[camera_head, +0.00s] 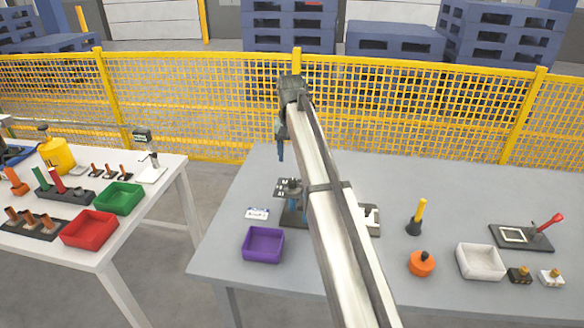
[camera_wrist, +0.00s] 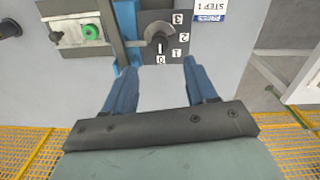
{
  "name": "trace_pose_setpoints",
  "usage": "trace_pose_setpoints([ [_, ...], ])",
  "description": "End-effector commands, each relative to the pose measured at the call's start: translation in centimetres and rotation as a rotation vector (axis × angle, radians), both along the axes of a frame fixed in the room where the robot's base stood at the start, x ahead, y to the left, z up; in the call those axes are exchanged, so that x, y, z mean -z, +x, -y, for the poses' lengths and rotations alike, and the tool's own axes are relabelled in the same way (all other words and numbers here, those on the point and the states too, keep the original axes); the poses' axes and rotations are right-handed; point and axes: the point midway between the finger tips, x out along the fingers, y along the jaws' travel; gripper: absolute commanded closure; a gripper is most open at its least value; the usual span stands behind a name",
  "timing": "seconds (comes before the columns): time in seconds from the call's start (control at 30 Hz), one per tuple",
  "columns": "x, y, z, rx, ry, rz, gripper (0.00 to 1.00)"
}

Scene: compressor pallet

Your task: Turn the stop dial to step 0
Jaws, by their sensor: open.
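The stop dial (camera_wrist: 158,37) is a round grey knob on a dark plate (camera_wrist: 150,16) numbered 0 to 3, near the top of the wrist view. A white mark on its lower side lines up with the 0 label (camera_wrist: 160,58). In the head view the dial (camera_head: 292,186) stands left of my arm, partly crowded by it. My gripper (camera_wrist: 159,68) is open and empty, its blue fingers spread on either side below the dial and apart from it. In the head view my gripper (camera_head: 281,148) hangs above and behind the dial.
A card reading STEP 1 (camera_wrist: 210,8) lies beside the dial plate. A fixture with a green knob (camera_wrist: 90,32) is on its other side. A purple bin (camera_head: 263,245) stands in front. A yellow mesh fence runs behind.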

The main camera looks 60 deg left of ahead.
Motion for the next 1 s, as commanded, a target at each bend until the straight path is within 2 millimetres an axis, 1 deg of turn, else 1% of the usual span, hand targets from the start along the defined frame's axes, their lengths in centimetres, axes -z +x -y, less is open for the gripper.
trace_pose_setpoints([
  [0.03,-1.0,0.1,-0.2,0.000,0.002,0.001,0.43],
  [0.2,-3.4,0.0,-0.1,0.000,0.001,0.001,0.43],
  [0.4,-4.7,0.0,-0.1,0.000,0.000,0.000,0.43],
  [1.0,-4.9,-0.1,-0.1,0.000,0.000,0.000,0.43],
])
